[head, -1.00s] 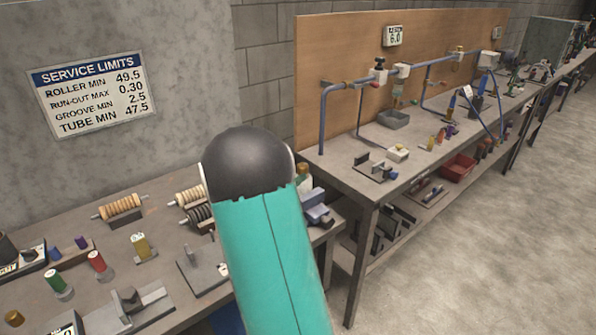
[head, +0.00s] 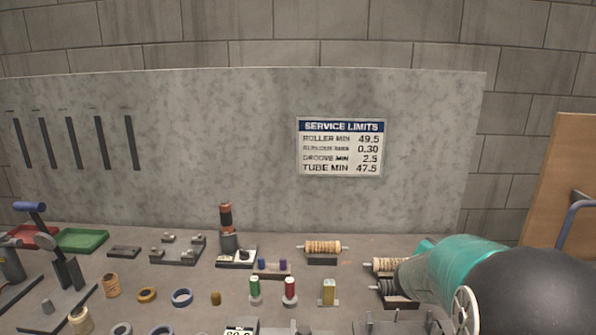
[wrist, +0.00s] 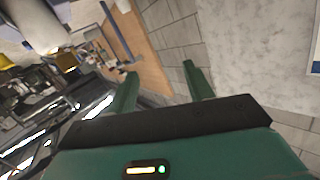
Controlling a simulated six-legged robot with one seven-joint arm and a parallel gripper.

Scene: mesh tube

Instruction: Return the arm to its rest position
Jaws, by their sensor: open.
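My arm, teal with a black joint, shows at the lower right of the head view, over the right end of the workbench (head: 200,245). My gripper (wrist: 160,82) shows in the wrist view as two green fingers set wide apart on a dark bar. It is open, with nothing between the fingers. Behind it, the wrist view shows the block wall and a brown board (wrist: 142,50), tilted. The fingers are not visible in the head view.
Some rollers lie close beside my arm. A service limits sign (head: 341,147) is on the grey panel behind.

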